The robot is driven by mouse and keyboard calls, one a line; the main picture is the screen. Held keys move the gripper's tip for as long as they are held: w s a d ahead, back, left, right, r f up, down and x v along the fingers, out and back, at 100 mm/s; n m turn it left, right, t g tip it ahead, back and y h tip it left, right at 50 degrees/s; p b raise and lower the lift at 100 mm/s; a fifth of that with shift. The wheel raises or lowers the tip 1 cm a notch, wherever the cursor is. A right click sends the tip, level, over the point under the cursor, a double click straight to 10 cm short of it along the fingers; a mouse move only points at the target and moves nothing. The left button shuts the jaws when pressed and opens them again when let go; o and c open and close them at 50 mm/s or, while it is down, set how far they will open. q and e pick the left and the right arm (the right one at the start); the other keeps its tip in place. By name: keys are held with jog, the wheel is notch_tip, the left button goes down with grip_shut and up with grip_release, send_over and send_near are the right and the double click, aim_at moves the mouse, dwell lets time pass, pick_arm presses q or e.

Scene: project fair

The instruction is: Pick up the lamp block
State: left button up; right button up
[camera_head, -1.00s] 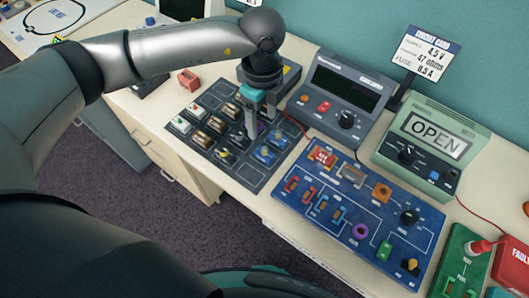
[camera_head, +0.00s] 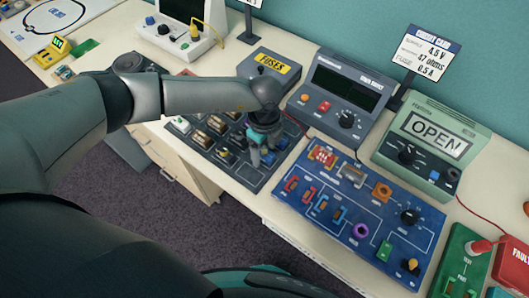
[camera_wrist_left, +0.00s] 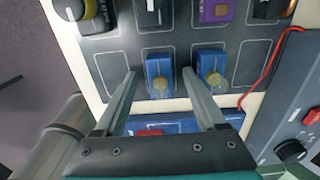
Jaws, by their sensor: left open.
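Two blue blocks with yellowish, bulb-like tops sit side by side in the dark parts tray (camera_head: 232,172). In the left wrist view, one blue lamp block (camera_wrist_left: 158,82) lies between the two fingers of my left gripper (camera_wrist_left: 159,74). The other blue block (camera_wrist_left: 211,68) is just right of the right finger. I see gaps beside the block, so the fingers are open and not gripping it. In the head view my left gripper (camera_head: 262,152) is low over the tray's right end and partly hides the blue blocks. My right gripper is not in view.
A blue circuit board (camera_head: 335,228) with several parts lies right of the tray. A power supply (camera_head: 346,88) and a green meter reading OPEN (camera_head: 432,140) stand behind. A fuses box (camera_head: 268,68) is behind the gripper. A red wire runs near the tray.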

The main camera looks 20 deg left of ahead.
pick_arm(q)
grip_shut()
dwell(0.6)
